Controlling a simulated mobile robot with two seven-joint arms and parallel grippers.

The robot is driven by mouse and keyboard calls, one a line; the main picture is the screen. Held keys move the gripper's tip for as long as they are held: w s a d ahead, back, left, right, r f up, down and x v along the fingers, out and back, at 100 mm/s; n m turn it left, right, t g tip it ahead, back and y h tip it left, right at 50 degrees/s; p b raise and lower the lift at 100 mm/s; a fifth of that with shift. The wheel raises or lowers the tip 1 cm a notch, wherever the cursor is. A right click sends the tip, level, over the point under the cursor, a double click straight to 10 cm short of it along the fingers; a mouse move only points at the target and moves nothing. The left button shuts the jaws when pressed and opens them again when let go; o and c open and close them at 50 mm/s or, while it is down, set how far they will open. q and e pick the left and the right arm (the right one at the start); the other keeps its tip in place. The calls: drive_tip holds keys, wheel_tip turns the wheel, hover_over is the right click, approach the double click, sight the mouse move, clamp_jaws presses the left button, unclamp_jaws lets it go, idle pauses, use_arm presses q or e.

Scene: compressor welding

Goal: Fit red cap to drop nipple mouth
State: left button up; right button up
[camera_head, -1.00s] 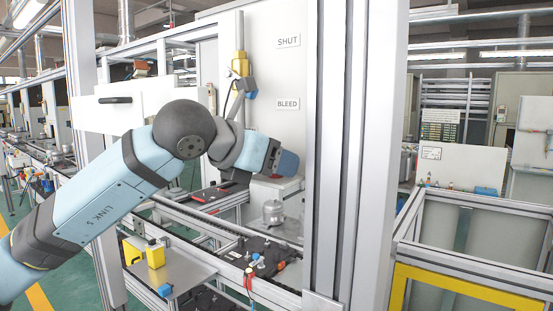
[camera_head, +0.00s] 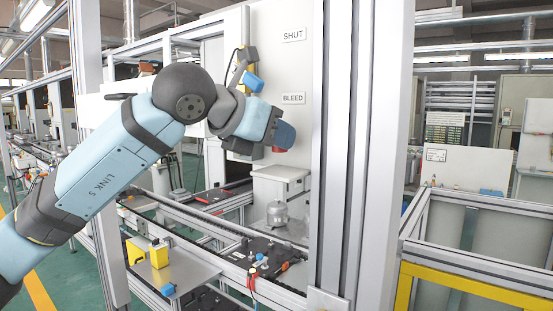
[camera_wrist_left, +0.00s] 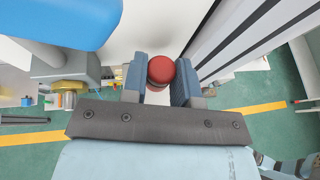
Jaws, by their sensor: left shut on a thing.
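My left gripper (camera_head: 284,136) is raised in front of the white panel, below the BLEED label. In the left wrist view its two blue fingers (camera_wrist_left: 160,80) are shut on the red cap (camera_wrist_left: 160,69), which sits between them with its round red top showing. In the head view only a small red patch (camera_head: 276,149) shows at the gripper. A valve with a yellow body and a blue-ended lever (camera_head: 253,82) is just above my wrist. The drop nipple mouth cannot be made out in the head view; my arm covers the area below the valve. My right gripper is not in view.
A grey upright post (camera_head: 347,150) stands close to the right of the gripper. Below are a silver compressor (camera_head: 277,213) on the line and a plate with a yellow block (camera_head: 158,254). The white panel (camera_head: 295,65) rises behind.

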use_arm(q)
wheel_tip(320, 180, up, 3)
drive_tip(key=shift+r+b, duration=0.2)
drive_tip(key=shift+b, duration=0.25)
drive_tip(key=s+a+b, duration=0.5)
drive_tip(key=s+a, duration=0.6)
drive_tip(key=s, duration=0.5)
drive_tip(key=shift+a+r, duration=0.15)
drive_tip(key=shift+a, duration=0.1)
